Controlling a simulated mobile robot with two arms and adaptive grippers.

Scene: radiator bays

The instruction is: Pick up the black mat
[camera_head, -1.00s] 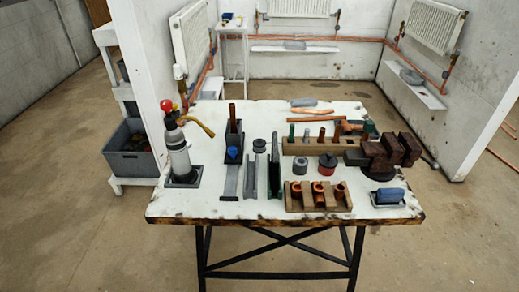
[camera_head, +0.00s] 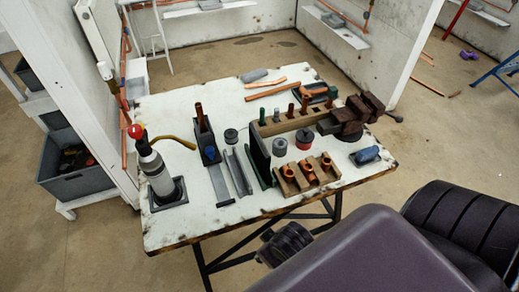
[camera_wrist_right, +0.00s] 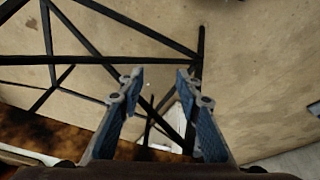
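A thin dark upright panel (camera_head: 259,150), the likeliest black mat, stands on the white worktable (camera_head: 215,95), close to the left end of a long wooden block. A dark flat piece (camera_head: 328,101) lies partly hidden at the table's back right; I cannot tell whether it is a mat. My right gripper (camera_wrist_right: 155,90) is open and empty in the right wrist view, its blue-grey fingers apart, with table legs and floor beyond. It is not clearly visible in the head view, where my right arm fills the lower right. My left gripper is not in view.
A gas torch cylinder (camera_head: 157,172) with a red knob stands at the table's left. A grey crate (camera_head: 75,165) stands left.

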